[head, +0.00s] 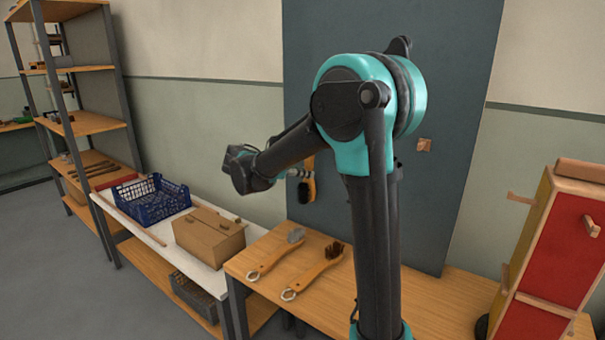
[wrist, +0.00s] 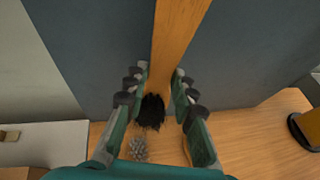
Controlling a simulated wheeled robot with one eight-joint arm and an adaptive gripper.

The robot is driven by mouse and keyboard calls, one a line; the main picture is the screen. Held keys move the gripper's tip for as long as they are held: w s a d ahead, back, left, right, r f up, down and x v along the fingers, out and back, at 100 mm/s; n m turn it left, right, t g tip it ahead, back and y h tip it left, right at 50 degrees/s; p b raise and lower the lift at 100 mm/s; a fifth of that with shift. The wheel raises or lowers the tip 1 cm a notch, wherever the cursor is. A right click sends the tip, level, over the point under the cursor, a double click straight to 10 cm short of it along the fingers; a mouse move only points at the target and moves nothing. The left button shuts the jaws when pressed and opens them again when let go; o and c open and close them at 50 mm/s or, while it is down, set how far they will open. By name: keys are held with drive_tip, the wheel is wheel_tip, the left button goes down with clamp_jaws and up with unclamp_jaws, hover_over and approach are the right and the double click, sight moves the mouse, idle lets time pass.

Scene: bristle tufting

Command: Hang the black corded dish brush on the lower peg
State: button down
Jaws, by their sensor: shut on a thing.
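My gripper (head: 298,173) is in front of the dark wall panel, left of my arm's upright part. It is shut on a brush (head: 309,184) with a wooden body and black bristles, held upright with the bristles low. In the wrist view a wooden handle (wrist: 178,40) runs between the fingers (wrist: 158,88), with a dark tuft (wrist: 152,112) below it. I cannot make out a cord. A short wooden peg (head: 424,146) sticks out of the panel, right of my arm. Other pegs are on the red and yellow stand: an upper one (head: 519,199) and a lower one (head: 504,274) on its left side.
Two wooden brushes, one grey-bristled (head: 280,262) and one dark-bristled (head: 314,270), lie on the wooden bench (head: 262,262). A cardboard box (head: 209,234) and a blue crate (head: 151,197) stand on the white table to the left. My arm hides part of the panel.

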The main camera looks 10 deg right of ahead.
drive_tip(key=c, duration=1.2)
unclamp_jaws()
drive_tip(key=shift+a, duration=0.1)
drive_tip(key=shift+v, duration=3.45)
